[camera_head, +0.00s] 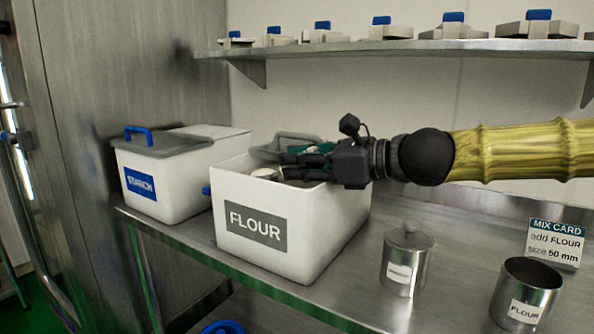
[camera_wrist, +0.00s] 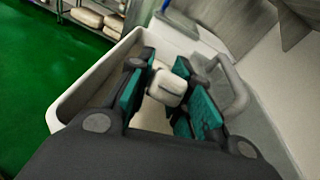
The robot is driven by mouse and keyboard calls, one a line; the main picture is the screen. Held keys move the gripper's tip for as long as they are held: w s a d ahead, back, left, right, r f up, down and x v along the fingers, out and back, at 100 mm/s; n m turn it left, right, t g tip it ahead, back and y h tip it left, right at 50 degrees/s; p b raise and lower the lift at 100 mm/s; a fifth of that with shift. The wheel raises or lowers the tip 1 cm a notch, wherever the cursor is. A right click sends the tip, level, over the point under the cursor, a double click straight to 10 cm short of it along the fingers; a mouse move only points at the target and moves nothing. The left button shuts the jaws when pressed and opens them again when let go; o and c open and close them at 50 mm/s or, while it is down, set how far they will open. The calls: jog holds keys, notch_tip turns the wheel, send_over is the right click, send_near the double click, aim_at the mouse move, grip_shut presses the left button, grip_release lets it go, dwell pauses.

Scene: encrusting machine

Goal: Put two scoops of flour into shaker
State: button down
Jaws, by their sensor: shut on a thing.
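The white flour bin (camera_head: 300,240) stands on the steel counter with a grey FLOUR label. Its top is partly uncovered, with a grey lid towards the back. My gripper (camera_head: 290,168) reaches in over the bin's open top from the right. In the wrist view, my gripper (camera_wrist: 170,95) has its teal-padded fingers around a small white piece, apparently the scoop's handle (camera_wrist: 166,86). The scoop's bowl and its contents are not clear. An open metal cup labelled FLOUR, apparently the shaker (camera_head: 526,308), stands at the front right, apart from my gripper.
A lidded metal canister (camera_head: 408,262) stands between the bin and the cup. The starch bin (camera_head: 160,188) is at the left, its grey lid with a blue handle. A mix card (camera_head: 555,242) stands behind the cup. A shelf (camera_head: 400,46) with several blue-topped items hangs above.

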jog(key=shift+s+d+b, duration=0.15)
jog(key=shift+d+b, duration=0.1)
jog(key=shift+b, duration=1.05)
jog(key=shift+t+y, duration=0.6)
jog(key=shift+y, duration=0.3)
jog(key=shift+s+d+r+p, duration=0.2)
jog(key=shift+d+r+p, duration=0.05)
jog(key=shift+r, duration=1.45)
jog(key=shift+s+d+r+p, duration=0.15)
jog(key=shift+d+r+p, duration=0.1)
jog(key=shift+r, duration=1.4)
jog(key=shift+s+d+r+p, duration=0.2)
jog(key=shift+r+p, duration=0.05)
jog(key=shift+r, duration=1.45)
jog(key=shift+r, duration=0.1)
